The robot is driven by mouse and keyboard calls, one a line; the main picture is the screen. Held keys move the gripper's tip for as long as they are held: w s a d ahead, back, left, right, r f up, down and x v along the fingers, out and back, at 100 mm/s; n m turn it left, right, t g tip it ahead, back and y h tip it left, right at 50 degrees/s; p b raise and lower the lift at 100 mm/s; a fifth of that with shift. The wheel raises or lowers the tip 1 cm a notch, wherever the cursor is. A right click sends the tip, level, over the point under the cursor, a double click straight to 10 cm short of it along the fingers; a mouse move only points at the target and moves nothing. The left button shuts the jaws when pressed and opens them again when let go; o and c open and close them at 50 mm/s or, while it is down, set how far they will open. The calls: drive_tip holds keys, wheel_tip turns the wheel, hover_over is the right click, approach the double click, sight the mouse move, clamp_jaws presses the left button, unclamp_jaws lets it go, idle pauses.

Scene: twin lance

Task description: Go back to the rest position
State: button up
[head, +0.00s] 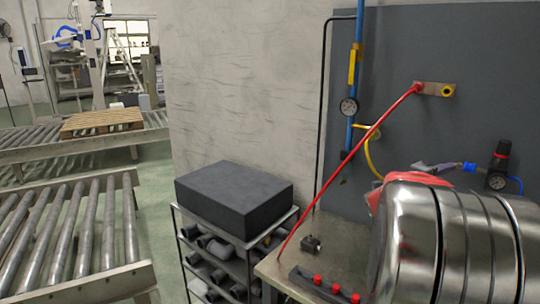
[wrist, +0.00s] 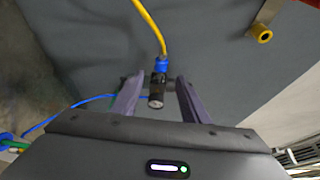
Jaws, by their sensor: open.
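My gripper (wrist: 158,88) is open in the wrist view, its two dark purple-grey fingers spread apart. A black fitting with a blue collar (wrist: 160,68), on the end of a yellow hose (wrist: 150,27), shows between the fingers. There is a visible gap to each finger; I cannot tell its depth relative to the fingertips. In the head view, a grey shape (head: 432,168) beside a blue fitting (head: 468,168) may be part of my gripper, but the silver ribbed drum (head: 450,245) hides much of that area.
A red rod (head: 350,165) leans from a wall bracket (head: 434,90) to the bench (head: 268,268). A black block (head: 235,197) tops a rack. Roller conveyors (head: 75,240) lie left. A blue hose (wrist: 70,110) trails left in the wrist view.

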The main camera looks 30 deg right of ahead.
drive_tip(key=w+a+f+n+t+y, duration=0.2)
drive_tip(key=w+f+n+t+y, duration=0.1)
drive_tip(key=w+f+n+t, duration=0.3)
drive_tip(key=w+a+f+n+t+y, duration=0.1)
drive_tip(key=w+a+f+n+y, duration=0.3)
drive_tip(key=a, duration=0.3)
drive_tip(key=w+a+f+n+t+y, duration=0.1)
drive_tip(key=w+a+f+n+y, duration=0.25)
drive_tip(key=a+n, duration=0.35)
drive_tip(key=a+f+n+y, duration=0.1)
drive_tip(key=a+n+y, duration=0.15)
drive_tip(key=a, duration=0.65)
drive_tip(key=a+f+n+y, duration=0.2)
drive_tip(key=a+n, duration=0.2)
drive_tip(key=a, duration=0.5)
drive_tip(key=s+a+n+y, duration=0.1)
drive_tip(key=s+a+n, duration=0.3)
drive_tip(key=a, duration=0.4)
drive_tip(key=s+a+n+g+y, duration=0.1)
drive_tip(key=s+a+n, duration=0.3)
drive_tip(key=a, duration=0.5)
drive_tip(key=s+a+r+n+g+y, duration=0.1)
drive_tip(key=s+a+n, duration=0.3)
drive_tip(key=s+a, duration=0.3)
drive_tip(key=shift+s+a, duration=0.4)
drive_tip(key=shift+a, duration=0.25)
